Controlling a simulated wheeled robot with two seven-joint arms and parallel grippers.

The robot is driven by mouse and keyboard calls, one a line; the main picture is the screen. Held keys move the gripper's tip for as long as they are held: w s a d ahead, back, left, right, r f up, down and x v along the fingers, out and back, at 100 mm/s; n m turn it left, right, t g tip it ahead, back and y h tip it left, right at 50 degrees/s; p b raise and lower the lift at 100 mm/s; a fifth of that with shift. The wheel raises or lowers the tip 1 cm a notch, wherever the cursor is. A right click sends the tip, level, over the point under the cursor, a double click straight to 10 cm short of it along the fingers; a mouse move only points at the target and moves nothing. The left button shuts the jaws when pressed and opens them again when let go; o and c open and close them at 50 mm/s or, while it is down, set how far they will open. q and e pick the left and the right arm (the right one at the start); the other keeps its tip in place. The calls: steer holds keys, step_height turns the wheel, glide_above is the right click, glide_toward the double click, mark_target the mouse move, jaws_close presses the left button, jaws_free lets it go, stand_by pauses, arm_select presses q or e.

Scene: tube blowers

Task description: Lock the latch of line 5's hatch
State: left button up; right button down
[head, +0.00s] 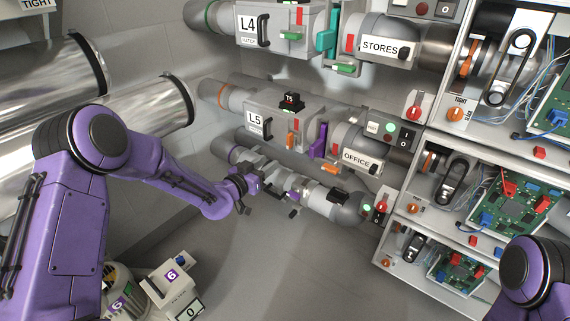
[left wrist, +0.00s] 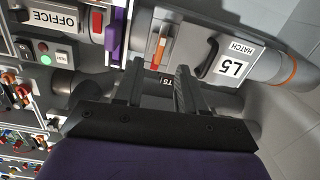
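Line 5's hatch (head: 256,125) is a grey box on the pipe, with an L5 label and a black handle (head: 268,127). Its orange latch (head: 290,138) stands upright at the hatch's right side in the head view. In the left wrist view the hatch label (left wrist: 232,66) is upside down and the latch (left wrist: 160,48) lies just beyond the fingertips. My left gripper (head: 253,190) is below and left of the latch, apart from it. In the left wrist view its fingers (left wrist: 160,72) are spread with nothing between them. My right gripper is out of view.
A purple slide (head: 320,140) stands right of the latch, near the OFFICE pipe (head: 357,158). The L4 line (head: 270,25) runs above, and another pipe (head: 310,195) runs below near my left gripper. Open cabinets (head: 480,190) with boards fill the right side.

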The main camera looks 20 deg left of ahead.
mark_target(287, 139)
arm_select(q)
steer(key=shift+m+t+h, duration=0.3)
steer(key=shift+m+h, duration=0.1)
steer(key=shift+m, duration=0.2)
steer(key=x, duration=0.3)
steer(key=r+x, duration=0.1)
steer(key=x, duration=0.3)
steer(key=r+b+x, duration=0.1)
steer(key=x, duration=0.3)
steer(key=shift+w+a+r, duration=0.2)
steer(key=shift+w+a, duration=0.15)
steer(key=shift+w, duration=0.05)
jaws_close()
